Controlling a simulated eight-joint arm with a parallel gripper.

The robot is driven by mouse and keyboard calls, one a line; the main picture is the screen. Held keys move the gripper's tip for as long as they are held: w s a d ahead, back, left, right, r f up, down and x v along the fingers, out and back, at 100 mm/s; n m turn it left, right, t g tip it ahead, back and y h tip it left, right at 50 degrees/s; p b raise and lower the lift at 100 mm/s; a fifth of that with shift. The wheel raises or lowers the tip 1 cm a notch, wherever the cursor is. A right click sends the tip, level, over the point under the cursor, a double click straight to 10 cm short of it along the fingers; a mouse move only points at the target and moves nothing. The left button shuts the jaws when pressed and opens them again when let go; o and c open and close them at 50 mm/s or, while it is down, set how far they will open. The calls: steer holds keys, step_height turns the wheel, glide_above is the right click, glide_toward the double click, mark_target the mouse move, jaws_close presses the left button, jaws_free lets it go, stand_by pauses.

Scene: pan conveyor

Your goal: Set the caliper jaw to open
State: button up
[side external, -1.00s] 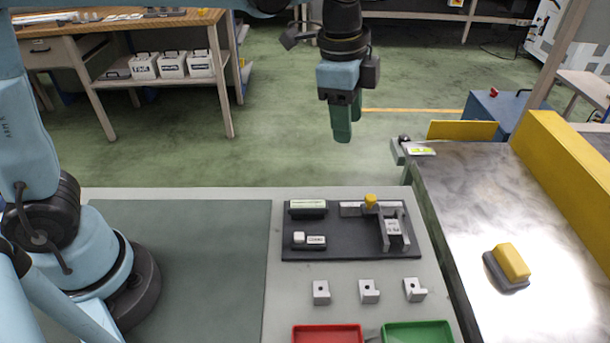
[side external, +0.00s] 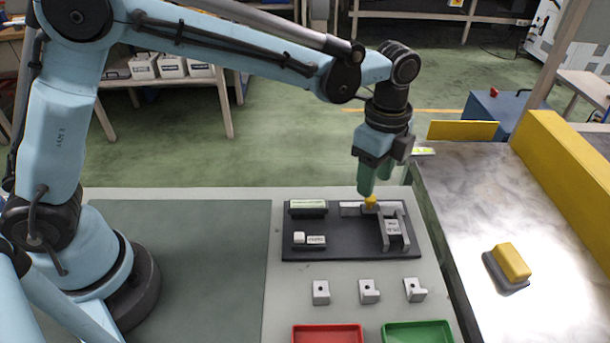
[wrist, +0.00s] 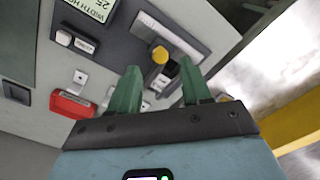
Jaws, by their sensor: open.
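The caliper fixture sits on a dark panel (side external: 345,250) on the bench. Its jaw slide has a yellow knob (side external: 370,202) on a pale bar (side external: 350,209), with grey jaw walls and a labelled block (side external: 393,227) between them. My gripper (side external: 376,188) is right above the knob, pointing down, with green fingers. In the wrist view my gripper (wrist: 162,85) is open and empty, and the yellow knob (wrist: 159,54) shows just beyond the gap between the fingertips. I cannot tell whether a finger touches the knob.
A display block (side external: 308,206) and a white button (side external: 299,238) share the panel. Several small grey parts (side external: 369,291) lie in front, then a red tray (side external: 327,334) and a green tray (side external: 417,332). The conveyor (side external: 470,220) carrying a yellow block (side external: 512,261) is at the right.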

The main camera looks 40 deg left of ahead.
steer(key=shift+f, duration=2.1)
jaws_close()
